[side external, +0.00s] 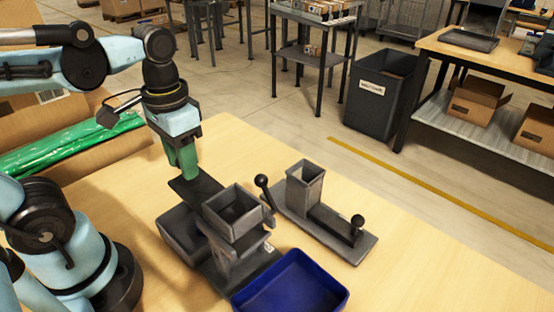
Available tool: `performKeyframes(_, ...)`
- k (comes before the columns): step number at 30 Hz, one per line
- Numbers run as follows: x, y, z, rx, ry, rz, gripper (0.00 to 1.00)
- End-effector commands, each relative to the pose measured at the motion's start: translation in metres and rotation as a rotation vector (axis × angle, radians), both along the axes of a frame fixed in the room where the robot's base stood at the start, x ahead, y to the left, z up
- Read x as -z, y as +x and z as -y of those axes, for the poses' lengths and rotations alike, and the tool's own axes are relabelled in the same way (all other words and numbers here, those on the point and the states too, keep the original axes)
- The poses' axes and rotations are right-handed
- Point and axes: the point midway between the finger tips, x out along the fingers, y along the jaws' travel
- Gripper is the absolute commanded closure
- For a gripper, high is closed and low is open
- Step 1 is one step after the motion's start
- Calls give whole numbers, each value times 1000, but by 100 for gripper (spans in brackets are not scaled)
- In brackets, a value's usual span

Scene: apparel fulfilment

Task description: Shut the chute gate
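The dark grey chute (235,213) has a square, open-topped hopper and stands on the wooden table. A flat dark plate (192,187), which looks like its gate, sticks out from the chute toward the upper left. My gripper (184,170) points down just above or at the plate's outer end; I cannot tell whether it touches. Its lower part is green, and I cannot tell whether the fingers are apart or together. A blue tray (296,287) sits in front of the chute. A grey bin (176,236) stands at the chute's left, partly hidden by the plate.
A green-wrapped roll (75,143) lies at the left. The table (420,260) is clear at the right.

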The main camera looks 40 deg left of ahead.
Motion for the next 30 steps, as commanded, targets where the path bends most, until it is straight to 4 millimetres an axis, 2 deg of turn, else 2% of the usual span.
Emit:
performKeyframes(1, 0, 0, 0, 0, 0, 0, 69)
performKeyframes(6, 0, 0, 0, 0, 0, 0, 92)
performKeyframes(15, 0, 0, 1, 1, 0, 0, 93)
performKeyframes(30, 0, 0, 24, 1, 0, 0, 93)
